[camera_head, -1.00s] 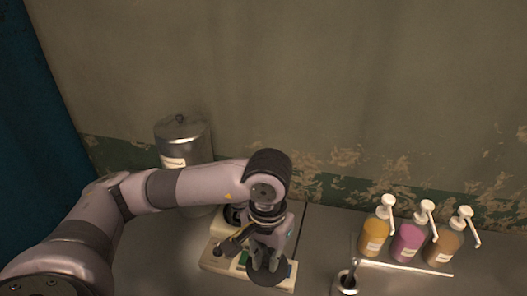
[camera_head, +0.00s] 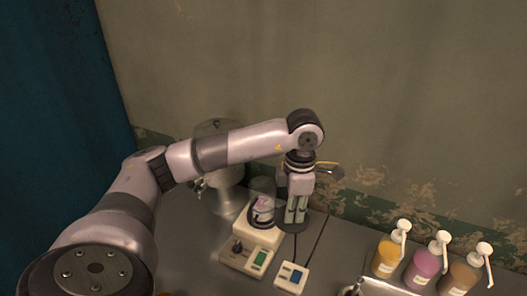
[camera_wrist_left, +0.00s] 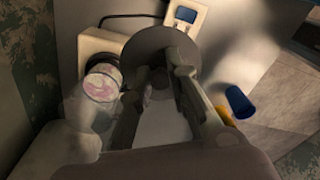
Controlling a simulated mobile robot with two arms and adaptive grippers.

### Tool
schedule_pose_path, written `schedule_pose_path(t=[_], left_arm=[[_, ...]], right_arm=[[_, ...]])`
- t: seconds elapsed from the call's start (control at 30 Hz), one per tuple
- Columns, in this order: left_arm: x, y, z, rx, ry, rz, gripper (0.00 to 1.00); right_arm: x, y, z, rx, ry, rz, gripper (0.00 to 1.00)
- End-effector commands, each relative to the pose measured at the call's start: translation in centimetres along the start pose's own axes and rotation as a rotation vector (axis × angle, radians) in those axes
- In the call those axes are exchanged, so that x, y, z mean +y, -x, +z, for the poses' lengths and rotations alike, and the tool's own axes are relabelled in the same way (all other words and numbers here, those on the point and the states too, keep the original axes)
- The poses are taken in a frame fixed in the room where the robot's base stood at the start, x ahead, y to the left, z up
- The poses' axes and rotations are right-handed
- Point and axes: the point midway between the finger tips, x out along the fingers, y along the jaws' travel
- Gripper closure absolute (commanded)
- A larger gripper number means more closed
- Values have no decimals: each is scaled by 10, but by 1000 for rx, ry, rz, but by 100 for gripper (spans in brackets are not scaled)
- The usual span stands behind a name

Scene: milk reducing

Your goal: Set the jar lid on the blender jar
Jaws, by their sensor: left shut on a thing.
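The jar lid (camera_head: 290,228) is a dark round disc, and it also shows in the wrist view (camera_wrist_left: 150,42). My left gripper (camera_head: 297,213) points down and is shut on the lid, with its fingers (camera_wrist_left: 165,78) at the middle of the disc. My right gripper is out of view.
A small device with a blue display (camera_head: 291,278) sits right of the base. A metal dispenser (camera_head: 225,178) stands behind, partly hidden by my arm. Yellow, pink and brown pump bottles (camera_head: 425,262) stand at right. A blue cup (camera_wrist_left: 239,102) shows in the wrist view.

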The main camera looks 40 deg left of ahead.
Motion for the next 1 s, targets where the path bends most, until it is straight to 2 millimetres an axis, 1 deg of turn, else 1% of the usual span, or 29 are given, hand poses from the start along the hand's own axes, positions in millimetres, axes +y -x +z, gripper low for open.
schedule_pose_path(t=[0.03,0.1,0.17,0.2,0.6,0.7,0.8,0.9,1.0], left_arm=[[10,7,-3,0,137,1,100],[23,12,-7,0,342,0,100],[33,17,-10,0,517,0,100],[40,20,-12,0,634,-1,100],[106,49,-44,-6,1779,-14,100],[118,54,-52,-6,2006,-18,100],[127,58,-58,-7,2177,-22,100],[132,60,-62,-7,2284,-26,100],[135,60,-63,-7,2334,-27,100]], right_arm=[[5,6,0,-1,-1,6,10],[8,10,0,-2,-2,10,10],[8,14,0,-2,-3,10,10],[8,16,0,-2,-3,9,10],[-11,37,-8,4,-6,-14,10],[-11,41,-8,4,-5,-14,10],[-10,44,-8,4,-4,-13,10],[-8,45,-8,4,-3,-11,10],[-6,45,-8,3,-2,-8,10]])
